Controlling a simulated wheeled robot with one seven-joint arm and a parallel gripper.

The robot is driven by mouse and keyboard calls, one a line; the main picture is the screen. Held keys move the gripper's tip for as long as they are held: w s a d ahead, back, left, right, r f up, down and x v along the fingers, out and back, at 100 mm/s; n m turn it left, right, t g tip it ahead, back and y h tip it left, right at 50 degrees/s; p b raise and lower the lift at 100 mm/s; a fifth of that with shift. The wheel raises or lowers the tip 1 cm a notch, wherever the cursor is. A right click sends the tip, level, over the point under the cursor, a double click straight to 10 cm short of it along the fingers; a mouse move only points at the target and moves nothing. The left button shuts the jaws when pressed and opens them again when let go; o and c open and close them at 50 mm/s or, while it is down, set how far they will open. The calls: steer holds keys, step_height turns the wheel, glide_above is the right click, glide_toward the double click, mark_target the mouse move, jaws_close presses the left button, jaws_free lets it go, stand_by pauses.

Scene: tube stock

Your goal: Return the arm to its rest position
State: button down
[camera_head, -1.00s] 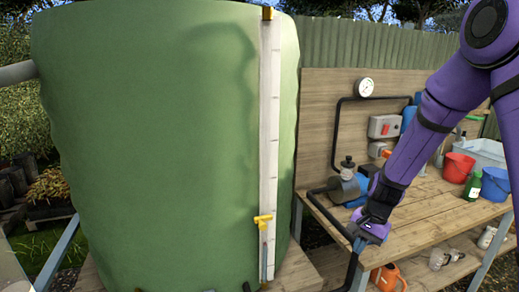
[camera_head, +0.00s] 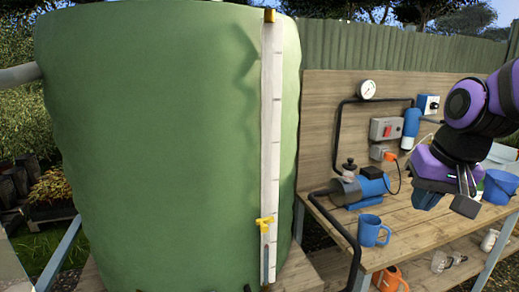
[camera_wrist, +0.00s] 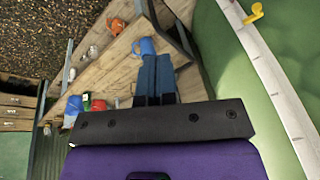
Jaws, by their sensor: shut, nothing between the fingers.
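My gripper (camera_head: 427,205) is at the right of the head view, raised above the workbench (camera_head: 410,222). Its two blue fingers are together with nothing between them; they also show close side by side in the wrist view (camera_wrist: 156,57). A blue mug (camera_head: 373,230) stands upright on the bench's front left part, below and left of my gripper and apart from it. In the wrist view the mug (camera_wrist: 147,47) appears just beyond the fingertips. My purple arm comes in from the right edge and hides part of the bench's right end.
A big green tank (camera_head: 150,140) with a white gauge strip (camera_head: 270,120) and yellow pointer (camera_head: 265,223) fills the left. A blue pump (camera_head: 370,187) and black pipe (camera_head: 340,130) stand behind the mug. A blue bucket (camera_head: 498,187) is at right. An orange watering can (camera_head: 390,279) is below.

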steer(key=s+d+r+n+t+h, duration=0.1)
steer(key=s+r, duration=0.3)
steer(key=s, duration=0.6)
steer(key=shift+s+d+r+n+t, duration=0.2)
steer(key=shift+s+r+n+t, duration=0.1)
steer(key=shift+n+t, duration=0.35)
